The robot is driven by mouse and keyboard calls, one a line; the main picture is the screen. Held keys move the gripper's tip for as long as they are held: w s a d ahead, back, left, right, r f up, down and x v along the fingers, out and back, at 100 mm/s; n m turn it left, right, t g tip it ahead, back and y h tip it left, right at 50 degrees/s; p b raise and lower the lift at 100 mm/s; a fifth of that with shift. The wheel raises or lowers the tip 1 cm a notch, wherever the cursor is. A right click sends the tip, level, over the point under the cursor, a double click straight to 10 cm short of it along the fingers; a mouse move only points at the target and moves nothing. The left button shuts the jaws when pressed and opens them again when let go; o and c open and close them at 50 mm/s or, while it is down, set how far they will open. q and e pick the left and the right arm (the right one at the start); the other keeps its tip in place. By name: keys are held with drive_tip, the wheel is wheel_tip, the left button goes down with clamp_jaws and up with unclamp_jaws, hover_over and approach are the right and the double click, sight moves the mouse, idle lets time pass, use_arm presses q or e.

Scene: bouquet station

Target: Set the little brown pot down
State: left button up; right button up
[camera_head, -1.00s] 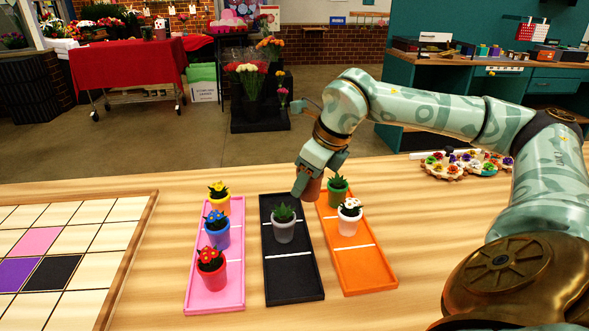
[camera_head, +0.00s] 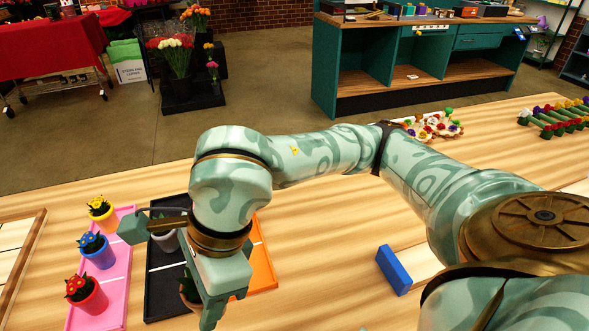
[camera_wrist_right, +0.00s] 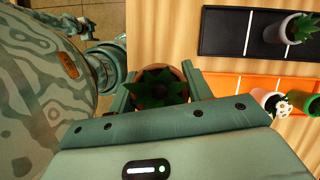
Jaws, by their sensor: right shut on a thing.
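My right gripper (camera_head: 200,305) is shut on the little brown pot (camera_head: 186,301), which holds a spiky green plant. In the head view my wrist and fingers hide most of the pot, which appears over the front of the black tray (camera_head: 158,305). In the right wrist view the plant (camera_wrist_right: 158,87) sits between the two fingers (camera_wrist_right: 156,92), with the pot's brown rim around it. I cannot tell how high the pot is above the surface.
The pink tray (camera_head: 112,290) bears a yellow pot (camera_head: 103,217), a blue pot (camera_head: 97,252) and a red pot (camera_head: 90,297). A white pot (camera_head: 167,239) stands on the black tray. My arm hides much of the orange tray (camera_head: 262,268). A blue block (camera_head: 393,270) lies to the right.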

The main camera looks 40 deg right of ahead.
drive_tip(key=shift+s+d+f, duration=0.15)
drive_tip(key=shift+d+f, duration=0.05)
drive_tip(key=shift+d, duration=0.35)
drive_tip(key=shift+s+d+f, duration=0.1)
drive_tip(key=shift+d+f, duration=0.1)
drive_tip(key=shift+d, duration=0.35)
drive_tip(key=shift+n, duration=0.3)
drive_tip(key=w+d+f+b, duration=0.1)
drive_tip(key=w+d+f, duration=0.3)
drive_tip(key=w+d+f+b, duration=0.2)
drive_tip(key=w+d+f, duration=0.2)
drive_tip(key=w+f, duration=0.1)
drive_tip(key=shift+w+d, duration=0.3)
drive_tip(key=shift+d, duration=0.05)
drive_tip(key=f, duration=0.1)
drive_tip(key=f+b, duration=0.1)
drive_tip(key=f, duration=0.2)
drive_tip(key=shift+w+d+b, duration=0.25)
drive_tip(key=shift+w+b, duration=0.05)
drive_tip(key=shift+b, duration=0.05)
use_arm(q)
drive_tip(key=f, duration=0.2)
drive_tip(key=s+f, duration=0.1)
drive_tip(key=f, duration=0.1)
drive_tip(key=shift+d+f, duration=0.1)
drive_tip(key=shift+f, duration=0.15)
use_arm(e)
drive_tip(key=shift+r, duration=0.1)
use_arm(q)
drive_tip(key=shift+s, duration=0.1)
